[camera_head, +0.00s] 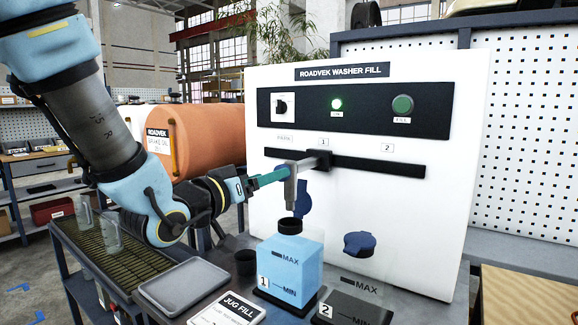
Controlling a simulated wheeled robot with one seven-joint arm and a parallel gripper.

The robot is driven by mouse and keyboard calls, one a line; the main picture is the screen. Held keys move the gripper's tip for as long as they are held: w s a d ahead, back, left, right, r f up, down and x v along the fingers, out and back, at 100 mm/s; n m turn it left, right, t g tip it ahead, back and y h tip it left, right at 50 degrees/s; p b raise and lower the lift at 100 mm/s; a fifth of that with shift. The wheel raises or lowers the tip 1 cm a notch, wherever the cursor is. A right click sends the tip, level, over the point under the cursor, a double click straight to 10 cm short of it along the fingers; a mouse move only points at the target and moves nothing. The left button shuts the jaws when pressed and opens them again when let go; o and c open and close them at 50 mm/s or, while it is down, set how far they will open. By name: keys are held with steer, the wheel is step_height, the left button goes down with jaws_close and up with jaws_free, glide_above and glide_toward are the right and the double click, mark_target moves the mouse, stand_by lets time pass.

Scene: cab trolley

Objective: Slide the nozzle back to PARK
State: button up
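The grey nozzle (290,189) points down above the black mouth of jug 1 (291,262), which is filled with blue liquid. Its arm runs back to a slider (319,159) on the black rail (380,164), below the label 1. The PARK label (284,138) is at the rail's left end. My gripper (284,174) reaches in from the left with its teal fingers at the nozzle's upper left side. The fingers overlap each other in this view, so I cannot tell whether they are apart or touch the nozzle.
Jug 2 (356,285) looks clear and empty, with a blue cap (359,243), right of jug 1. A blue lid (304,199) stands behind the nozzle. A grey tray (183,286) and a JUG FILL card (228,311) lie in front.

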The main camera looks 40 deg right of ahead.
steer(key=shift+p+x, duration=1.35)
steer(key=shift+x, duration=3.05)
steer(key=shift+c, duration=0.2)
jaws_close()
